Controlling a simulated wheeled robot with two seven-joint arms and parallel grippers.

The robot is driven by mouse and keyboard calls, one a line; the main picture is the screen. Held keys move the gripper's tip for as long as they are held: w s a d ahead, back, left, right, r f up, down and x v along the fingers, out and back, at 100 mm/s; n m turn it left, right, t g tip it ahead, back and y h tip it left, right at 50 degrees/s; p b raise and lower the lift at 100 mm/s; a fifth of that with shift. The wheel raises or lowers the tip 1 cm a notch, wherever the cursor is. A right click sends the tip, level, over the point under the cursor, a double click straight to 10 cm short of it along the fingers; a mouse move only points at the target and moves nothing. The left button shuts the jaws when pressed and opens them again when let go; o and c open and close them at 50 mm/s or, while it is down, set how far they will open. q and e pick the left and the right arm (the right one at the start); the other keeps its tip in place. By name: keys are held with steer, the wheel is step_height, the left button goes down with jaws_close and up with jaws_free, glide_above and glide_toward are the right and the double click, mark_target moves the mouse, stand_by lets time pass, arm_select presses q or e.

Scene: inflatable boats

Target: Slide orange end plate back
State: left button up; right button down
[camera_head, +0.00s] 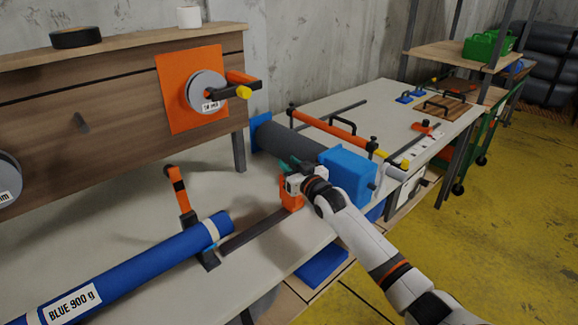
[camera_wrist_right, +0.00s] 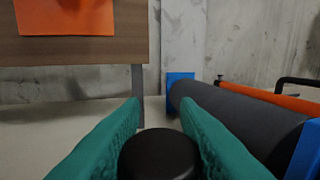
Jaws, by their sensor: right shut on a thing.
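My right gripper (camera_head: 288,165) reaches in from the lower right over the bench; its green fingers also show in the right wrist view (camera_wrist_right: 161,112). They are shut on a round black knob (camera_wrist_right: 160,155). An orange block (camera_head: 291,201), which looks like the end plate, stands directly below the gripper at the far end of a dark rail (camera_head: 252,232). Its upper part is hidden by my gripper, and the knob's join to it cannot be seen. My left gripper is not in view.
A blue fabric roll (camera_head: 130,268) labelled "BLUE 900 g" lies at the left, beside an upright orange-and-black lever (camera_head: 179,190). A dark grey roller (camera_head: 288,143) with a blue housing (camera_head: 347,172) lies behind and right of my gripper. Bare bench top (camera_head: 190,160) shows at left.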

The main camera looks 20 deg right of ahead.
steer(key=shift+d+r, duration=0.1)
steer(key=shift+d, duration=0.15)
steer(key=c, duration=1.3)
jaws_free()
steer(key=shift+o, duration=1)
steer(key=shift+w+d, duration=0.1)
steer(key=shift+d, duration=0.05)
steer(key=s+d, duration=0.1)
steer(key=s, duration=1.1)
steer(key=shift+d, duration=0.15)
